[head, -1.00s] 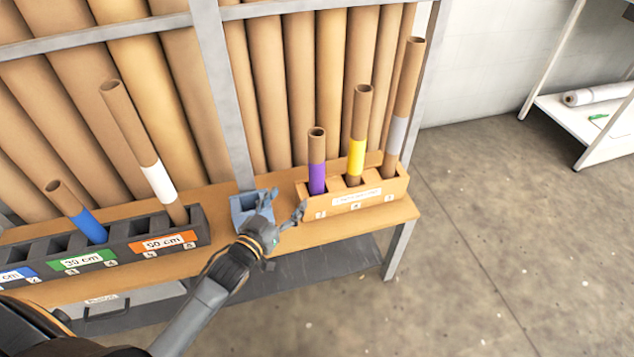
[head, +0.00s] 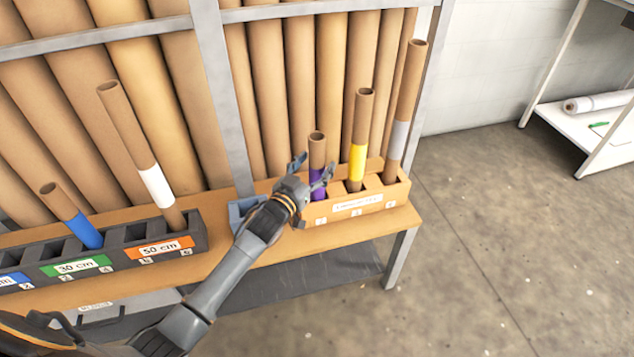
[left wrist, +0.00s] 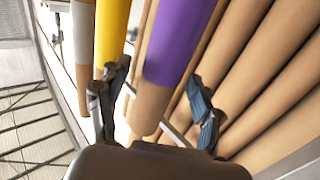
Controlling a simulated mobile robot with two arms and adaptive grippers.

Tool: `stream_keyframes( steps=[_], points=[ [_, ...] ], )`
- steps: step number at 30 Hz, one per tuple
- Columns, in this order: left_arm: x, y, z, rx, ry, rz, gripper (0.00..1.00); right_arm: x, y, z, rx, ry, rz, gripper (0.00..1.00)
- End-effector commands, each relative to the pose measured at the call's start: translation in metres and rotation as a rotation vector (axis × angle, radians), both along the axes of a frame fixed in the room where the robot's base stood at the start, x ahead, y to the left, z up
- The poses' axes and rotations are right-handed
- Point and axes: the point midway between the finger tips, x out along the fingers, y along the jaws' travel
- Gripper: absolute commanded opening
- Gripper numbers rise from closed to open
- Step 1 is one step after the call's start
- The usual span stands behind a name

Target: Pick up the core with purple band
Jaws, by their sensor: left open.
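The core with purple band (head: 317,150) is a short brown cardboard tube standing upright in the left slot of the wooden box (head: 372,201). My left gripper (head: 311,173) is open, with its fingers on either side of this core at the height of the purple band. In the left wrist view the purple-banded core (left wrist: 180,40) stands between the two open fingers of my left gripper (left wrist: 158,103). No grip on it shows. The core's lower end is hidden in the box. My right gripper is not in view.
A yellow-banded core (head: 359,140) stands close to the right of the purple one, and a taller grey-banded core (head: 404,110) beyond it. A dark rack (head: 125,261) at left holds blue- and white-banded cores. Large brown tubes (head: 270,100) lean behind the bench.

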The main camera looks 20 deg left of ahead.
Motion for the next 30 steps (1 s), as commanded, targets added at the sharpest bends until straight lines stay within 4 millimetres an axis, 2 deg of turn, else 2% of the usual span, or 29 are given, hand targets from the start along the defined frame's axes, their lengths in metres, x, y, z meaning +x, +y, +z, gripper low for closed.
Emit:
stream_keyframes(
  steps=[3,11,18,21,30],
  points=[
    [0.0111,-0.0022,-0.0009,0.001,0.000,0.000,0.66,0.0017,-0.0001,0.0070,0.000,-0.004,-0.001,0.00],
    [0.0129,-0.0026,-0.0001,0.001,0.000,0.000,0.66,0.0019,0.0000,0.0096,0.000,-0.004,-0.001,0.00],
    [0.0127,-0.0024,-0.0002,0.001,0.000,0.000,0.17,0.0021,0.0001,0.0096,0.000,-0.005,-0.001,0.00],
    [0.0127,-0.0024,-0.0002,0.001,0.000,0.000,0.00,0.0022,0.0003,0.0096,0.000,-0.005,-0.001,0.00],
    [0.0127,-0.0023,0.0009,0.001,-0.001,0.000,0.00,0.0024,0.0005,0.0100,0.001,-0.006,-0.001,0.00]
  ],
)
